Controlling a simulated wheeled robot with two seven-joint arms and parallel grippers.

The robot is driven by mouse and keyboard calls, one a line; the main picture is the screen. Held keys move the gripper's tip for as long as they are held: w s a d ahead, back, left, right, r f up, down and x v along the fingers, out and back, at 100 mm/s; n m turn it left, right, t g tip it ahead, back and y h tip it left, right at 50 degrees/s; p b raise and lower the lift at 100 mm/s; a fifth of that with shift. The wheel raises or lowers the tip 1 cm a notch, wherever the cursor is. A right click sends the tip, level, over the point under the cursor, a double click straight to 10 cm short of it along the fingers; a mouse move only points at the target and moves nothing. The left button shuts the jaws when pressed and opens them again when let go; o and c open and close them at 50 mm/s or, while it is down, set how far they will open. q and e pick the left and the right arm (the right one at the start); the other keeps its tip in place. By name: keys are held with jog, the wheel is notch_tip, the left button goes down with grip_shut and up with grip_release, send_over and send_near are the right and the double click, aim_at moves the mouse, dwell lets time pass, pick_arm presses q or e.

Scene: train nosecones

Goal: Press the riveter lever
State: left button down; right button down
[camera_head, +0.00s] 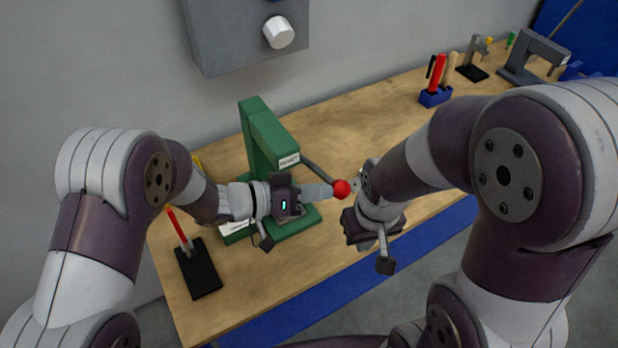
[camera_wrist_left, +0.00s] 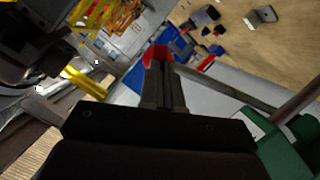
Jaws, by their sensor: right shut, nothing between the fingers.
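The green riveter (camera_head: 262,135) stands on the workbench, its grey lever (camera_head: 318,170) slanting toward me and ending in a red ball knob (camera_head: 342,188). My left gripper (camera_head: 330,192) lies across the riveter's front with its fingertips at the knob. In the left wrist view the fingers (camera_wrist_left: 163,80) look closed together, and the red knob (camera_wrist_left: 157,53) shows at their tips; whether they touch it is unclear. The green riveter body (camera_wrist_left: 285,150) shows at lower right there. My right gripper (camera_head: 368,242) is shut and empty, just right of the knob, pointing down.
A black stand with a red handle (camera_head: 200,270) is left on the workbench (camera_head: 345,120). A blue holder with tools (camera_head: 436,97) and grey devices (camera_head: 535,58) stand at the back right. A grey wall box (camera_head: 240,38) hangs above. The bench between riveter and holder is clear.

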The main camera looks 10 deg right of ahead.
pick_arm(q)
jog(key=shift+s+d+f+b, duration=0.1)
jog(key=shift+s+f+b, duration=0.05)
jog(key=shift+f, duration=0.35)
jog(key=shift+s+f+b, duration=0.1)
jog(key=shift+f+b, duration=0.05)
jog(key=shift+f, duration=0.3)
jog(key=b+v, duration=0.2)
jog(key=v, duration=1)
jog(key=shift+a, duration=0.35)
jog(key=shift+s, duration=0.1)
